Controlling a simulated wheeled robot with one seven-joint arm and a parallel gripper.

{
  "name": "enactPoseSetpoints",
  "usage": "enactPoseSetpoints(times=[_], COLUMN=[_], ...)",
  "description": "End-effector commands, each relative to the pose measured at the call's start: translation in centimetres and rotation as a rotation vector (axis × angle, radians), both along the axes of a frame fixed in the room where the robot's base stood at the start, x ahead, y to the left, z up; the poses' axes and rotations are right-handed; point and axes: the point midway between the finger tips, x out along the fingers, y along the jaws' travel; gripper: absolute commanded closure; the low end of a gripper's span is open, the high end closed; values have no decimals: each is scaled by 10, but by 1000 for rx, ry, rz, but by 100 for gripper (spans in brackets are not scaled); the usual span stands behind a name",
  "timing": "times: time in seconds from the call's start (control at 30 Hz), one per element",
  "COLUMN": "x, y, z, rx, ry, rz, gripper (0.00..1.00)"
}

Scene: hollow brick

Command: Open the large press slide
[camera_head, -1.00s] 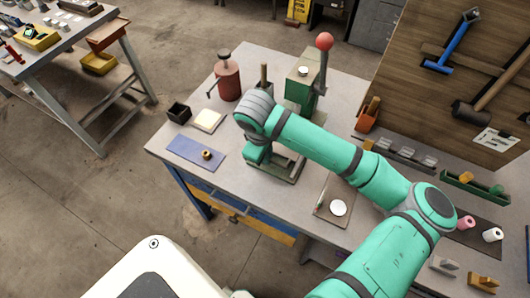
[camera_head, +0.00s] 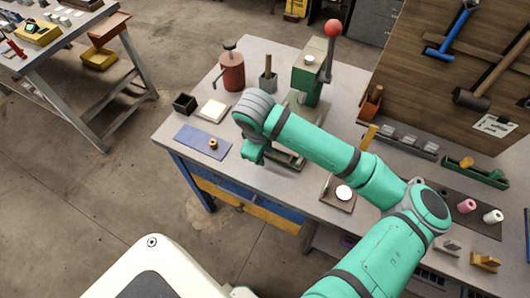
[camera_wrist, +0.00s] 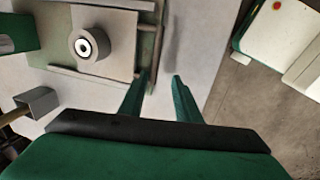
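The press (camera_head: 308,75) is a green machine with a red-ball lever, standing on the bench. Its flat base lies in front of it, partly hidden behind my arm in the head view. A narrow rail or bar runs along the plate's right edge. My gripper (camera_wrist: 161,78) is open, with a gap between its two green fingers. The left fingertip is close to the bar's end; I cannot tell whether they touch. In the head view my fingers are mostly hidden.
On the bench (camera_head: 265,50) are a red can (camera_head: 232,72), a dark box (camera_head: 185,104), a blue mat (camera_head: 202,141) with a brass piece, and a small board (camera_head: 338,193) with a white disc. Trays and spools line the right side.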

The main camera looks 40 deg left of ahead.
Motion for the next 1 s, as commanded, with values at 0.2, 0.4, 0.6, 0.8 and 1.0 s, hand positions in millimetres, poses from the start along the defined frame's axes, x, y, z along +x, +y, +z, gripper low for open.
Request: enactPoseSetpoints(times=[0.2,0.4,0.6,0.8,1.0], x=[1,0,-9,-16,-20], y=[-5,-5,-4,-4,-6], z=[-2,10,45,81,101], rx=[-12,-10,-6,-4,-4], ry=[2,2,-1,-3,0], rz=[-7,-9,0,3,0], gripper=[72,72,72,72,72])
